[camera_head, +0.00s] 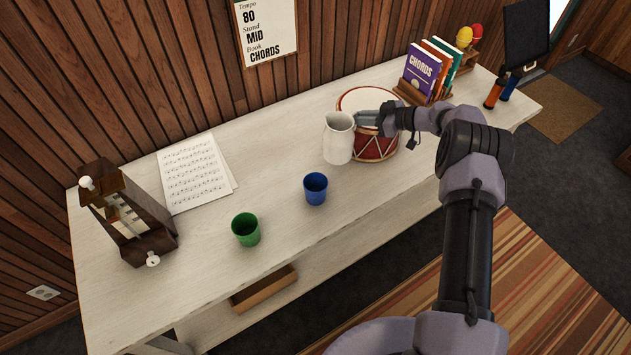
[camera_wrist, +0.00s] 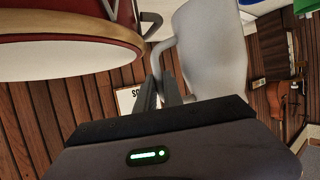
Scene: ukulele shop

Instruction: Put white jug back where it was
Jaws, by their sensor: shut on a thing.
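The white jug (camera_head: 338,138) is near the back middle of the white table, just left of the red drum. In the head view my gripper (camera_head: 368,118) reaches it from the right and is shut on its handle side. In the wrist view the jug (camera_wrist: 208,45) fills the upper middle, and the gripper fingers (camera_wrist: 163,92) are at its handle (camera_wrist: 160,55). The jug looks roughly upright in the head view. I cannot tell whether its base touches the table. The drum (camera_head: 376,148) is partly hidden behind my gripper and wrist.
A blue cup (camera_head: 316,188) and a green cup (camera_head: 246,229) stand toward the front. Sheet music (camera_head: 196,172) and a metronome (camera_head: 128,215) are at left. A book rack (camera_head: 425,95) stands right of the drum. The table between the jug and sheet music is clear.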

